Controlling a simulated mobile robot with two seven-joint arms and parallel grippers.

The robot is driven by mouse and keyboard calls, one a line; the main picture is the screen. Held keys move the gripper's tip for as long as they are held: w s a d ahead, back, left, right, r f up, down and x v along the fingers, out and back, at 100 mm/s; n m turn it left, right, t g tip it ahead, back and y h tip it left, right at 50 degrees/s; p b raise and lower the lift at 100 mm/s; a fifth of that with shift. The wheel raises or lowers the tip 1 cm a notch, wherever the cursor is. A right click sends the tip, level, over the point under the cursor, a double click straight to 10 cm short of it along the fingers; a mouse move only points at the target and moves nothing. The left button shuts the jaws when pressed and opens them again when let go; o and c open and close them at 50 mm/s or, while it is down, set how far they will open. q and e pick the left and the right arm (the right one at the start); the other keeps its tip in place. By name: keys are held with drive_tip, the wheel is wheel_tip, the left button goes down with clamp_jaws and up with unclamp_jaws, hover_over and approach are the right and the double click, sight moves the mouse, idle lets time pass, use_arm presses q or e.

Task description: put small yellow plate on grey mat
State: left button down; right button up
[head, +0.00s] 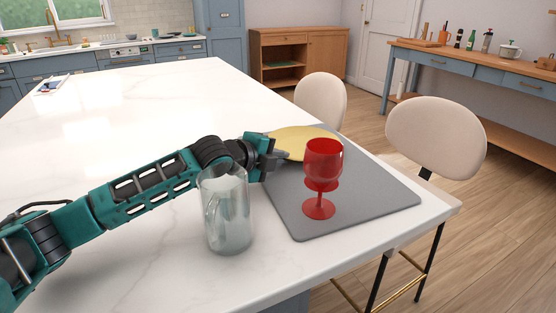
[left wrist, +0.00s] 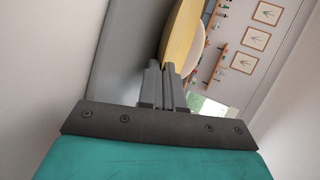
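The small yellow plate (head: 305,141) is at the far end of the grey mat (head: 357,200), overlapping its far part in the head view. My left gripper (head: 281,155) is at the plate's near left rim. In the left wrist view its fingers (left wrist: 163,82) are close together with the rim of the plate (left wrist: 180,38) between their tips. The plate looks held by its edge. I cannot tell whether it touches the mat. The mat also shows in the left wrist view (left wrist: 125,55). My right gripper is not in view.
A red goblet (head: 322,163) stands on the mat, just right of my left gripper. A clear glass jug (head: 228,212) stands on the white counter in front of my left forearm. Two cream chairs (head: 435,135) line the counter's right side.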

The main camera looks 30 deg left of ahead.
use_arm(q)
drive_tip(key=shift+r, duration=0.1)
drive_tip(key=c, duration=1.6)
unclamp_jaws()
drive_tip(key=shift+p+v, duration=0.45)
drive_tip(key=shift+v, duration=3.3)
